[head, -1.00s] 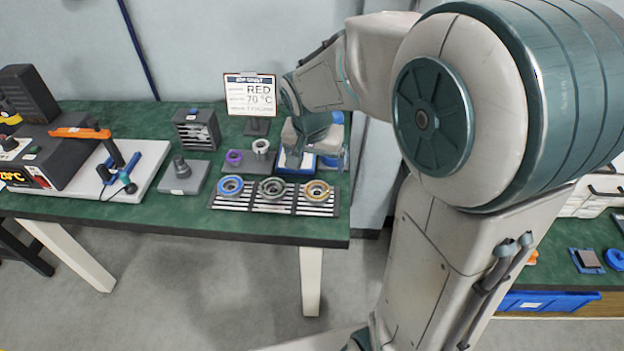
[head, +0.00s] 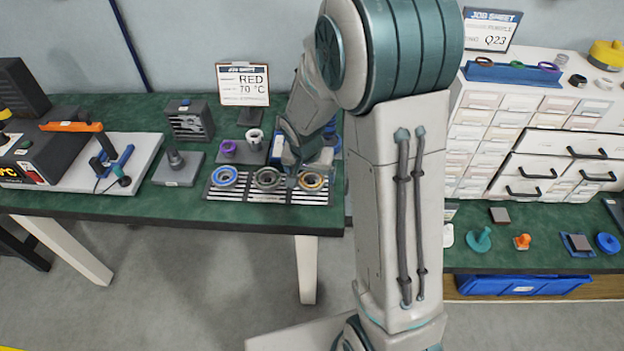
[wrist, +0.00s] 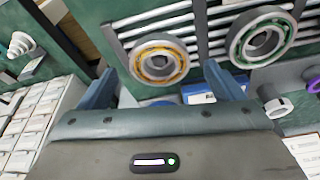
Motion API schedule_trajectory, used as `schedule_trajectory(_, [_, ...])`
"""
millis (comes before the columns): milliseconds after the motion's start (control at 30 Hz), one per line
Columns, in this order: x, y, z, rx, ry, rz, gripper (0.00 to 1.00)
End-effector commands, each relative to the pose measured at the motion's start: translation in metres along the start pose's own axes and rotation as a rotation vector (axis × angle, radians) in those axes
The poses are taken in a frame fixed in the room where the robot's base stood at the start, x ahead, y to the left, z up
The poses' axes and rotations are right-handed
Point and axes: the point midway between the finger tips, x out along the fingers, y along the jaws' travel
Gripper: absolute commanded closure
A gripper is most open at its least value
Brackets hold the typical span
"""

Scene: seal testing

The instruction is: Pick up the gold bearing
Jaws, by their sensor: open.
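The gold bearing (head: 311,181) lies at the right end of a slatted rack (head: 240,196) on the green bench, partly hidden by my gripper in the head view. In the wrist view the gold bearing (wrist: 158,62) is a grey ring with an orange-gold inner race. My gripper (wrist: 165,84) is open and empty, its two blue fingers spread, with the bearing ahead and between their lines. The jaws are apart from the bearing. In the head view my gripper (head: 300,168) hangs over the rack's right end.
A drawer cabinet (head: 520,140) stands to the right.

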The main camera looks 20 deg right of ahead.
Motion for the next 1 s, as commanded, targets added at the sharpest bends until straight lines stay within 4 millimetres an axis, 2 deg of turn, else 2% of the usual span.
schedule_trajectory(133, [0.015, 0.001, 0.0, 0.0, -0.002, 0.002, 0.12])
schedule_trajectory(433, [0.019, 0.0, 0.0, 0.0, 0.001, 0.0, 0.12])
schedule_trajectory(467, [0.019, 0.0, 0.0, 0.0, 0.001, 0.0, 0.18])
schedule_trajectory(633, [0.019, 0.0, 0.0, 0.0, 0.0, 0.0, 0.65])
schedule_trajectory(667, [0.019, 0.0, 0.0, 0.0, 0.0, 0.0, 0.69])
schedule_trajectory(1000, [0.016, 0.0, -0.001, 0.001, 0.002, -0.001, 0.69])
